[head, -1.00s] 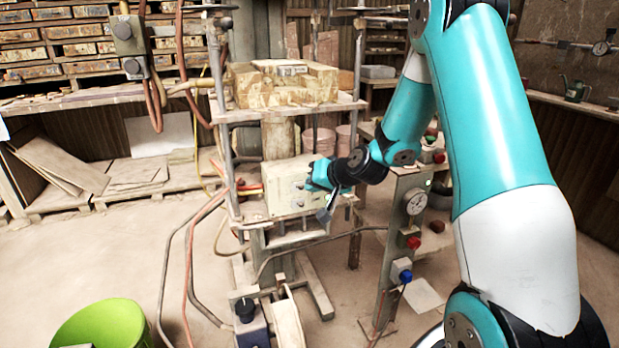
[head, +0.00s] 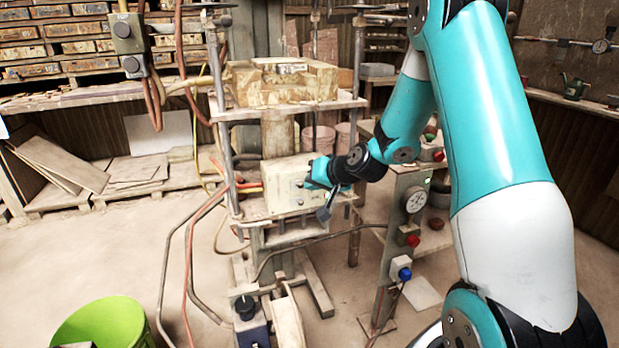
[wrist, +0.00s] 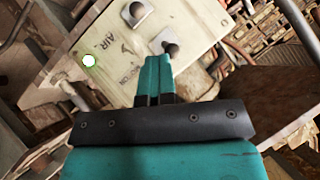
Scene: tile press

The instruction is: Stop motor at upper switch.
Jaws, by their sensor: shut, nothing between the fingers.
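A pale control box (head: 288,186) sits on the lower shelf of the press. In the wrist view its panel (wrist: 118,58) fills the upper part, tilted, with the word AIR and a second word partly covered by the fingers. One toggle switch (wrist: 137,12) is at the top of the panel. Another toggle switch (wrist: 170,48) is right at my fingertips; I cannot tell whether they touch. A round green-white lamp (wrist: 89,60) glows on the panel. My gripper (wrist: 160,62) is shut and empty, pointing at the panel. In the head view my gripper (head: 312,174) is at the box's right side.
Press posts and an upper shelf (head: 285,107) with a mould block (head: 285,80) stand around the box. Hoses hang on the left. A gauge post (head: 403,240) stands to the right. A green bin (head: 105,323) is at lower left, with open floor beyond.

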